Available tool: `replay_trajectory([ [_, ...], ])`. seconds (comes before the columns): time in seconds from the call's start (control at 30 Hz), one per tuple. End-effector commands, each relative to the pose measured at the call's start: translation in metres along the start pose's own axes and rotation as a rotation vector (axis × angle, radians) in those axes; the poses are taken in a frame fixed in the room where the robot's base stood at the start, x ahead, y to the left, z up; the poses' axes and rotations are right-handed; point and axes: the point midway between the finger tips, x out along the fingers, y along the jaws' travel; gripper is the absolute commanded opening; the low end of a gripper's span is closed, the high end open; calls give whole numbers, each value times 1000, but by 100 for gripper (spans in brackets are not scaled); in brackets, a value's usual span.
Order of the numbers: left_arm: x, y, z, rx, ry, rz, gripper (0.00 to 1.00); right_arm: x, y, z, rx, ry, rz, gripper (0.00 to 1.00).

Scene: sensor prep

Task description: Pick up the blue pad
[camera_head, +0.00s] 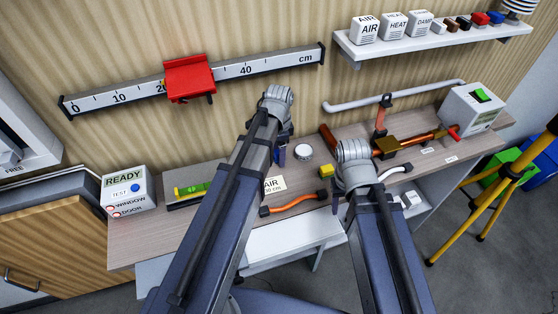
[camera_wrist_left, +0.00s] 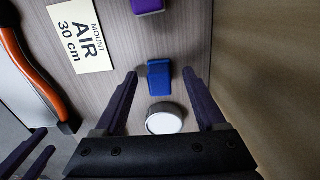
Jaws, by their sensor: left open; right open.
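The blue pad (camera_wrist_left: 159,78) lies on the wood-look bench top in the left wrist view, just above a white round disc (camera_wrist_left: 164,122). My left gripper (camera_wrist_left: 160,74) is open, with its fingertips on either side of the pad in that view and visible gaps to it. I cannot tell how far above the bench they are. In the head view the left gripper (camera_head: 281,156) points down at the back of the bench, and I cannot clearly make out the pad there. My right gripper (camera_head: 335,201) hangs open near the bench's front edge, partly hidden by its wrist.
The white disc (camera_head: 303,151) is right of the left gripper. An AIR 30 cm card (camera_head: 274,185), an orange tube (camera_head: 292,204) and a yellow block (camera_head: 326,171) lie nearby. A purple block (camera_wrist_left: 147,5) is at the wrist view's top. The wall stands close behind.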

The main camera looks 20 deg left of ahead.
Motion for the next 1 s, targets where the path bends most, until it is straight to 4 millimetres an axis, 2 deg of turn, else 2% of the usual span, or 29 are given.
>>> replay_trajectory([
  [0.2,-1,0,0,0,0,0,71,-1,0,0,0,0,0,50],
  [0.83,-1,0,0,0,0,0,0,-1,0,0,0,0,0,50],
  [1.0,-1,0,0,0,0,0,0,-1,0,0,0,0,0,50],
])
